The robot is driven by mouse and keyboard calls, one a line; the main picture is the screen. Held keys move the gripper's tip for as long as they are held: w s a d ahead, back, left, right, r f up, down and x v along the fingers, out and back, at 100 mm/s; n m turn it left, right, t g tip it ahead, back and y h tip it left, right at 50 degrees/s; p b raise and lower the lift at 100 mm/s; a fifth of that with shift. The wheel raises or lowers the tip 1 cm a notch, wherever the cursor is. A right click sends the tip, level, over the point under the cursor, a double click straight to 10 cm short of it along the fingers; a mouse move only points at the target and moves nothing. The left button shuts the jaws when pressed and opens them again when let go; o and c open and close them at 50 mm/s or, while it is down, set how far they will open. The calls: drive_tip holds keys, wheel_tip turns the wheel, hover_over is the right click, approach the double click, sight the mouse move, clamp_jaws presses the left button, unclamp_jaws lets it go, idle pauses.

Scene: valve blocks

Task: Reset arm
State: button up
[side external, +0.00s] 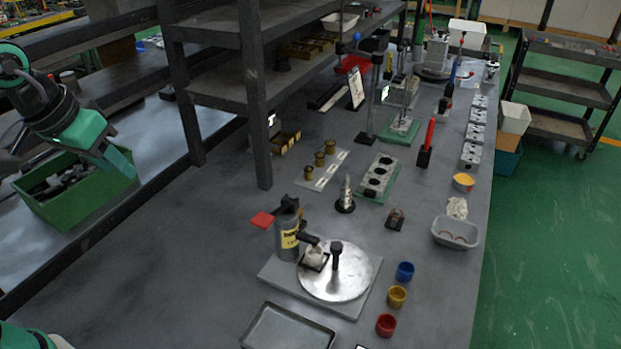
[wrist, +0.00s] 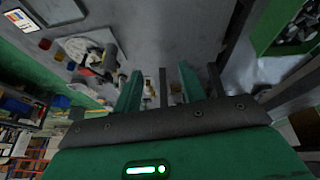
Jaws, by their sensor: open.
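My gripper (wrist: 160,74) is open and empty in the wrist view, its two green fingers spread apart. In the side view my green and dark arm is at the upper left, its end near the green bin. A grey valve block (side external: 379,174) with dark round holes lies on a green mat near the table's middle. Several more grey blocks (side external: 473,133) stand in a row along the right edge. A black and grey press with a red lever (side external: 288,232) stands beside a round metal plate (side external: 350,280). The plate also shows in the wrist view (wrist: 82,45).
A green bin (side external: 50,212) of dark parts sits at the left. A dark shelf post (side external: 250,95) rises from the table. Blue, yellow and red cups (side external: 397,296), a grey basin (side external: 456,233) and a tray (side external: 287,331) stand near the front. The left front of the table is clear.

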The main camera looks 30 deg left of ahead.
drive_tip(key=s+a+f+m+t, duration=0.1)
drive_tip(key=s+a+f, duration=0.1)
drive_tip(key=s, duration=0.4)
drive_tip(key=shift+a+f, duration=0.15)
drive_tip(key=shift+f, duration=0.3)
